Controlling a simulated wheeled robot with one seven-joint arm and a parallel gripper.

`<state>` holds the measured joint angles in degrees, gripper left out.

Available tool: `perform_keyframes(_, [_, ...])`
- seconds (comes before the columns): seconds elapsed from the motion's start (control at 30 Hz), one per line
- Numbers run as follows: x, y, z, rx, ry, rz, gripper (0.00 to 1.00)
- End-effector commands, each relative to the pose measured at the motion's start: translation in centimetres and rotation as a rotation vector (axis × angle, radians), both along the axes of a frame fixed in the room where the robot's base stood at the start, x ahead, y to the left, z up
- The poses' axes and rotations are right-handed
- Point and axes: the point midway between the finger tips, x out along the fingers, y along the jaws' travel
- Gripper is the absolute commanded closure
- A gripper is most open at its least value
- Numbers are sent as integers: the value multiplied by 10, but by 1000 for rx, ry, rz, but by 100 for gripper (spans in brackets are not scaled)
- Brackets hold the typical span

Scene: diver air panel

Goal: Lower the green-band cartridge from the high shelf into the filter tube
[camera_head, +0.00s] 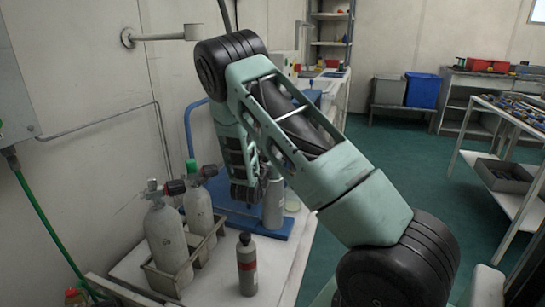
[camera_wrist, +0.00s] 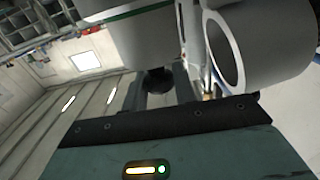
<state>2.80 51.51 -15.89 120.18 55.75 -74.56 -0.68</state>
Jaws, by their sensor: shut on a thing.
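The green-band cartridge (camera_wrist: 143,38) is a grey cylinder with a thin green stripe, at the top of the wrist view. My gripper (camera_wrist: 157,88) is shut on the dark knob at its end. The filter tube (camera_wrist: 225,50) is a pale hollow cylinder with its open rim facing the camera. It lies just right of the cartridge in the wrist view, and the cartridge is outside it. In the head view a grey upright cylinder (camera_head: 273,204) stands by the blue base and is probably the tube. The held cartridge is hidden there behind my arm.
Two grey gas cylinders (camera_head: 167,238) stand in a rack (camera_head: 160,278) at left. A blue stand (camera_head: 265,226) with a curved blue pipe (camera_head: 188,130) is close to my gripper. A wall arm (camera_head: 160,37) projects at upper left.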

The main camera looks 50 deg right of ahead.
Motion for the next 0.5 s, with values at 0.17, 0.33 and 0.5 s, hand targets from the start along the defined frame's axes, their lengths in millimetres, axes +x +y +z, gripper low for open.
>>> perform_keyframes(0.17, [0, 0, -10, -2, -1, 0, 100])
perform_keyframes(0.33, [0, 0, -18, -1, -2, 0, 100])
perform_keyframes(0.5, [0, 0, -21, -1, -2, 0, 100])
